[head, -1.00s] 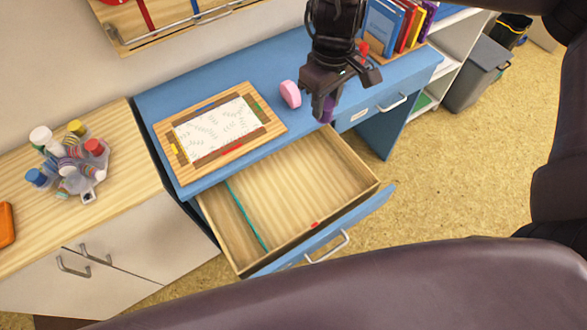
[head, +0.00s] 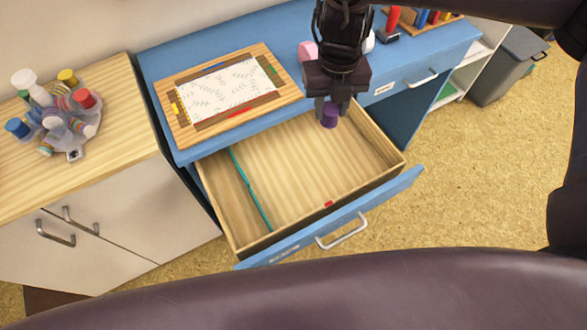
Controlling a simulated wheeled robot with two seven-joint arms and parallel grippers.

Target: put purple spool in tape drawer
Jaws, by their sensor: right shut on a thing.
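The purple spool (head: 330,117) is between the fingertips of my right gripper (head: 332,108), which is shut on it. The gripper holds it over the back right part of the open drawer (head: 300,165). The drawer is wooden inside with a blue front and a metal handle. A teal divider (head: 250,188) splits it into a narrow left part and a wide right part. A small red thing (head: 328,203) shows near the drawer's front wall. My left gripper is not in view.
A wooden framed board (head: 225,92) lies on the blue desk (head: 190,40) behind the drawer. A pink thing (head: 307,50) sits beside my right gripper. A carousel of tapes and spools (head: 60,115) stands on the left cabinet. A second drawer at right is closed.

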